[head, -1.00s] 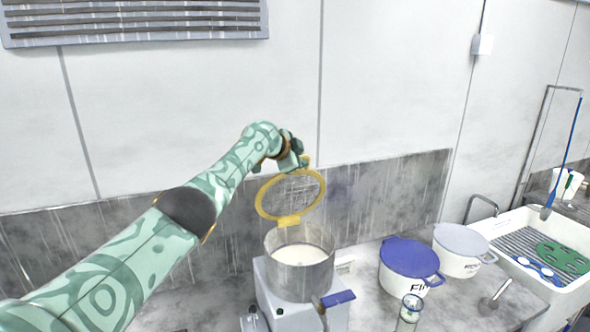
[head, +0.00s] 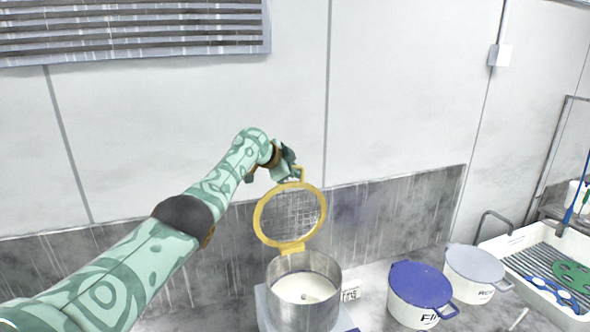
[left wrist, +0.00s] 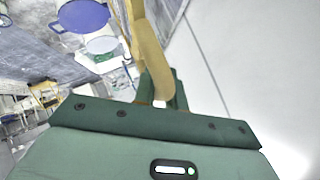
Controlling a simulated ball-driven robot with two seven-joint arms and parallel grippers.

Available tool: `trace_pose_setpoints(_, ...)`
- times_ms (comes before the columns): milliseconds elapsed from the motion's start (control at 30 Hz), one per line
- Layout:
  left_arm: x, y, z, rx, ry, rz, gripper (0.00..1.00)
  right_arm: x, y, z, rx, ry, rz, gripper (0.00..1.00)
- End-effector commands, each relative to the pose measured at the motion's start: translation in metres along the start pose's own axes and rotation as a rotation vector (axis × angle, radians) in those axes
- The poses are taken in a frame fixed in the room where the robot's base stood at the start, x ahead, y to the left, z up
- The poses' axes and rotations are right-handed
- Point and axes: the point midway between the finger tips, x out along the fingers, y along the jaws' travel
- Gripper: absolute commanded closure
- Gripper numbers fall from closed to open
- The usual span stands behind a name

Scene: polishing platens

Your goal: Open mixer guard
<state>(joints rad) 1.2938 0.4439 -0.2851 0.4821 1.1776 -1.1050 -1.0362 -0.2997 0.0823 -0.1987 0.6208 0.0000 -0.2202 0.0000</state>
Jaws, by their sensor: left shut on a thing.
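The mixer guard (head: 259,218) is a yellow ring with a wire mesh. It stands raised, close to upright, above the back of the metal mixer bowl (head: 321,296), which holds a white liquid. My left gripper (head: 296,170) is at the top of the guard, shut on its yellow handle. In the left wrist view the yellow guard (left wrist: 150,60) runs down between the green fingers. The fingertips are small and partly hidden in the head view. My right gripper does not show.
A blue-lidded pot (head: 420,284) and a grey-lidded pot (head: 474,264) stand right of the mixer. A white sink tray (head: 497,246) with a ribbed mat is at the far right. The wall is close behind the guard.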

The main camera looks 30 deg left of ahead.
Motion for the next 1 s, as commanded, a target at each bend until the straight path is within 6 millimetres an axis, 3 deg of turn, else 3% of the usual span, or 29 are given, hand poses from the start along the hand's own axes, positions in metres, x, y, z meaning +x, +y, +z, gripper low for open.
trace_pose_setpoints(133,0.003,0.004,0.004,0.0,-0.008,0.008,1.0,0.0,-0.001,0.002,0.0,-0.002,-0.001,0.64)
trace_pose_setpoints(167,0.003,0.004,0.004,0.0,-0.008,0.008,0.79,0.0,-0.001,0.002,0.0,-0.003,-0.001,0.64)
trace_pose_setpoints(200,0.003,0.004,0.004,0.0,-0.008,0.008,0.68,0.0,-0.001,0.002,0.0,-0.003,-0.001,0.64)
trace_pose_setpoints(233,0.003,0.004,0.004,0.0,-0.007,0.007,0.66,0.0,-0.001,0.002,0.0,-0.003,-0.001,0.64)
trace_pose_setpoints(667,-0.003,0.002,0.002,0.001,-0.003,0.004,0.66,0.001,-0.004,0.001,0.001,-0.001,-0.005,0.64)
trace_pose_setpoints(867,-0.024,0.001,0.003,0.005,-0.004,0.001,0.66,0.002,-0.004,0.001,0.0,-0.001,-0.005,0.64)
trace_pose_setpoints(1000,-0.051,0.002,0.004,0.005,-0.004,-0.002,0.66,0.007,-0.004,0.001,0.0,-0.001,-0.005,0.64)
